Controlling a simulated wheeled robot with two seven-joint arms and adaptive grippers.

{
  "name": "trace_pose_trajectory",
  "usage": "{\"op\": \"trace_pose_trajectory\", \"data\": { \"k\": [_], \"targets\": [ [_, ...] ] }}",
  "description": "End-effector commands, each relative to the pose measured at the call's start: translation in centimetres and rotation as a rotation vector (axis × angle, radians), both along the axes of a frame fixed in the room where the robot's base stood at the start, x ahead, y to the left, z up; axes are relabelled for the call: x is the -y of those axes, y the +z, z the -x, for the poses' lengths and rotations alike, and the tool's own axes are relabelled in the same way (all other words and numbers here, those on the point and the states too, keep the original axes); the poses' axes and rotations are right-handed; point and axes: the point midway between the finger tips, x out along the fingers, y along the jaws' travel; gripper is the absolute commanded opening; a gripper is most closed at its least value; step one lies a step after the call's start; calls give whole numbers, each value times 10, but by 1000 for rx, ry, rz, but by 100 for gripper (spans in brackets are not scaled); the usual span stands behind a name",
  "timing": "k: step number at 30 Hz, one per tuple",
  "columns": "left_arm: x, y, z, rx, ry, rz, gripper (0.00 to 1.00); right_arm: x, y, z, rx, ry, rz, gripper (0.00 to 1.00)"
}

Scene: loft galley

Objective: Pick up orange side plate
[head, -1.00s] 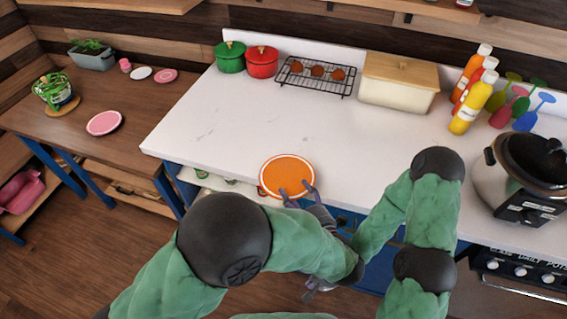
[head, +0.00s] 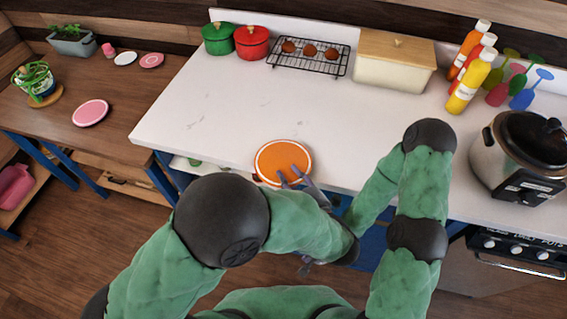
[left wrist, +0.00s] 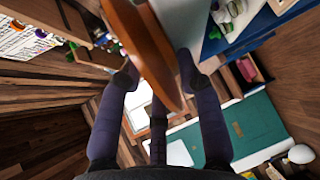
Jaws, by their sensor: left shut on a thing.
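The orange side plate (head: 272,158) has a pale rim and shows at the front edge of the white counter in the head view. My left gripper (head: 291,176) is shut on its near right side, with fingers overlapping the plate in this view. In the left wrist view the plate (left wrist: 146,48) is seen nearly edge-on between the fingers of my left gripper (left wrist: 157,72). I cannot tell whether the plate touches the counter. My right gripper (head: 309,267) is mostly hidden below my left forearm, so its jaws cannot be judged.
The white counter (head: 215,120) is clear behind the plate. Green (head: 218,39) and red (head: 252,43) pots, a cooling rack (head: 308,57), a bread box (head: 393,66), bottles (head: 470,80) and a cooker (head: 520,155) stand around it. A pink plate (head: 90,112) lies on the wooden table.

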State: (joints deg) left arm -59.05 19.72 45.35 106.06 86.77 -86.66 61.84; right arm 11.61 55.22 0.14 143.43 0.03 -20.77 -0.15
Motion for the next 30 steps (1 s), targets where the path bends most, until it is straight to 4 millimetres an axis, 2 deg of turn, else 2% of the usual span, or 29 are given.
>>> {"op": "trace_pose_trajectory", "data": {
  "k": [8,13,16,20,25,30],
  "targets": [
    [-1,2,1,-4,0,-2,0,0,2,0,0,0,0,0],
    [-1,17,1,-4,1,-1,0,0,11,0,0,0,0,0],
    [0,34,0,-2,0,1,0,0,20,0,0,0,0,0],
    [-8,57,18,-1,-3,1,0,0,30,0,0,0,0,0],
    [-22,96,46,1,-4,3,0,0,48,0,0,0,0,0],
    [-39,112,83,0,-6,-1,0,0,59,0,0,0,0,0]
  ]
}}
